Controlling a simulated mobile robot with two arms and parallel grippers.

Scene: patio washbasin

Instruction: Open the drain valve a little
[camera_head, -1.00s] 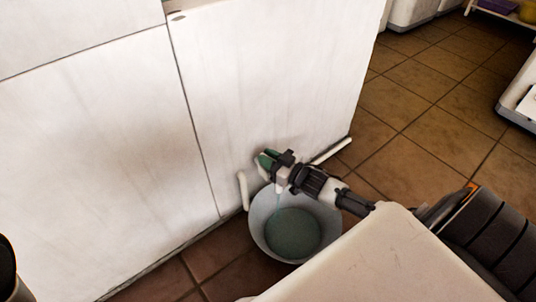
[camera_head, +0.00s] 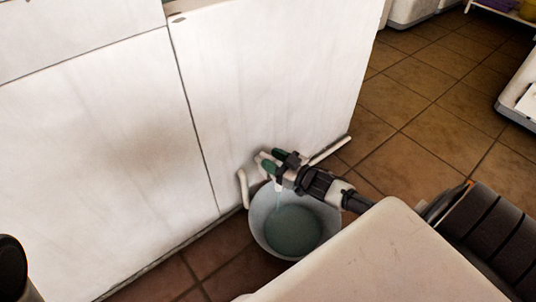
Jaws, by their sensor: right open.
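My right gripper (camera_head: 272,161) is open low at the white panel, above the bucket. Its two green-padded fingers are apart, with a pale piece showing around and between them. The drain valve is mostly hidden behind the fingers, and I cannot tell its handle position or whether the fingers touch it. A thin stream of water (camera_head: 277,196) falls from below the gripper into the bucket. The grey bucket (camera_head: 257,222) stands on the floor against the panel with bluish-green water (camera_head: 292,231) in it. My left gripper is not in view.
A white pipe (camera_head: 243,189) rises left of the bucket and another white pipe (camera_head: 330,151) lies to its right along the panel. The brown tiled floor (camera_head: 430,105) is clear at right. A white unit (camera_head: 522,95) stands at the right edge.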

